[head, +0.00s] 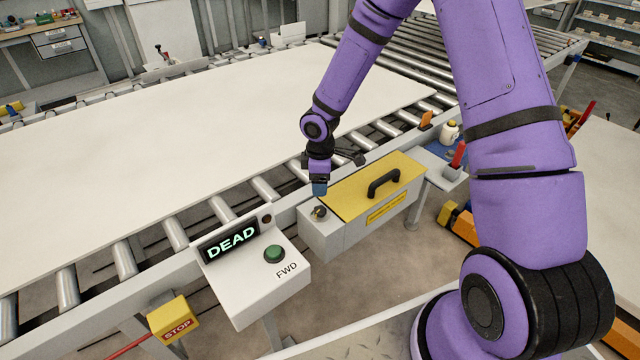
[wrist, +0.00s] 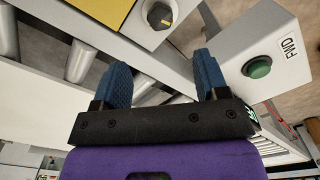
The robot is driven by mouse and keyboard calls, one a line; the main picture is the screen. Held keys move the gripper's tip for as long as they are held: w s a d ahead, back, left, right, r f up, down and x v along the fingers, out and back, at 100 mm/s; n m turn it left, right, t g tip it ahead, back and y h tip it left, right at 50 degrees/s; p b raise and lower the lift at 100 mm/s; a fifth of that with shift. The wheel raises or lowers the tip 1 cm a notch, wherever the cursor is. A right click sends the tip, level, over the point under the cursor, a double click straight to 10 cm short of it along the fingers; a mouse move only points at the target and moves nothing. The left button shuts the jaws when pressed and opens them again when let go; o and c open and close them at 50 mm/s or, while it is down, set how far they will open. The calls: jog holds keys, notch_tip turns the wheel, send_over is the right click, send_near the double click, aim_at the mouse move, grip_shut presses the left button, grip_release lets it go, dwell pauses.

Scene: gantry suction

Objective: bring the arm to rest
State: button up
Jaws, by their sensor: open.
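My purple arm reaches from the right over the roller conveyor in the head view. My gripper (head: 319,188) points down beside the near edge of the conveyor, just above and behind a rotary knob (head: 319,212) on a grey box. In the wrist view my gripper (wrist: 163,75) shows two blue fingers held wide apart with nothing between them. The knob also shows in the wrist view (wrist: 159,15), beyond the fingertips and apart from them.
A yellow lid (head: 365,188) with a black handle tops the grey box. A control box with a green button (head: 274,254) and a "DEAD" display (head: 231,240) stands left of it. A yellow stop box (head: 173,318) hangs below. A large white panel (head: 200,125) covers the rollers.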

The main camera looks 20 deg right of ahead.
dwell(0.3)
jog(key=s+d+r+m+t+h, duration=0.1)
jog(key=s+d+r+m, duration=0.15)
jog(key=r, duration=0.55)
jog(key=s+d+r+m+t, duration=0.1)
jog(key=s+d+r+m, duration=0.15)
jog(key=r, duration=0.65)
jog(key=s+d+r+m+h, duration=0.1)
jog(key=s+r, duration=0.2)
jog(key=r, duration=0.5)
jog(key=s+r+m+t+y, duration=0.1)
jog(key=s+r+m, duration=0.2)
jog(key=s+r, duration=0.3)
jog(key=s+r+m+t+y, duration=0.1)
jog(key=s+r+m, duration=0.3)
jog(key=s, duration=1.1)
notch_tip(320, 180, up, 3)
jog(key=shift+s+d+r+m+t, duration=0.15)
jog(key=shift+s+d+m+t, duration=0.25)
jog(key=shift+t, duration=0.2)
jog(key=shift+w, duration=0.1)
